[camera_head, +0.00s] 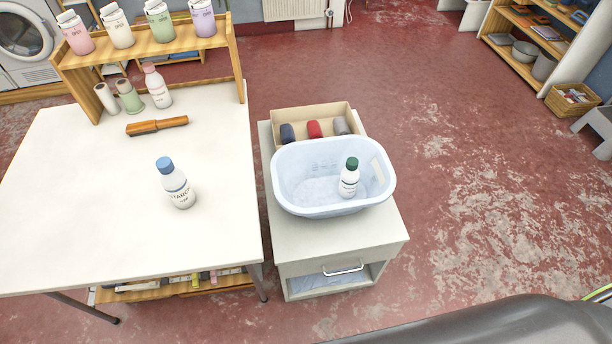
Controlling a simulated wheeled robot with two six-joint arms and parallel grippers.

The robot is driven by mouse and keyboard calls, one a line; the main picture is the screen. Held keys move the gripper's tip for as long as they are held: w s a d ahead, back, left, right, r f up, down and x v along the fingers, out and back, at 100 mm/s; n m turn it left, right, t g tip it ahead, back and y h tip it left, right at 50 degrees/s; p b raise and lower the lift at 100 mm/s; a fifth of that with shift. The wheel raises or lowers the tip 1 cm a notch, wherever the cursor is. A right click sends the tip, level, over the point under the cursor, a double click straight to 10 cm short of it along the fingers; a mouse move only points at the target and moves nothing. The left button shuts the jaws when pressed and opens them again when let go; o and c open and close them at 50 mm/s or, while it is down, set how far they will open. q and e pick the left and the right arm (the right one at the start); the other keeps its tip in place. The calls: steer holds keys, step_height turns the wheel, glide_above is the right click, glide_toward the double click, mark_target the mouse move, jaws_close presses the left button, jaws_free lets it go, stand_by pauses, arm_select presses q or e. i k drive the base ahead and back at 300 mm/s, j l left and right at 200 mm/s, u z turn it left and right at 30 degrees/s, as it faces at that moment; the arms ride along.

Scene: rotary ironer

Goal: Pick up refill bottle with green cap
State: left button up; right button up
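The refill bottle with green cap (349,178) is a white bottle with a dark green cap. It stands upright, leaning slightly in the picture, inside the pale blue basin (300,197), towards its right side. The basin sits on a light cabinet (345,240) with a drawer handle. A similar white bottle with a blue cap (177,184) stands on the white table to the left. Neither of my grippers shows in the head view.
A box (340,110) with rolls stands behind the basin. A dark padded surface (500,325) fills the lower right.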

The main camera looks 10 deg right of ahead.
mark_target(349, 181)
steer(key=i+l+u, duration=0.1)
steer(key=l+u, duration=0.25)
steer(key=l, duration=0.35)
steer(key=l+u, duration=0.3)
steer(key=l, duration=0.45)
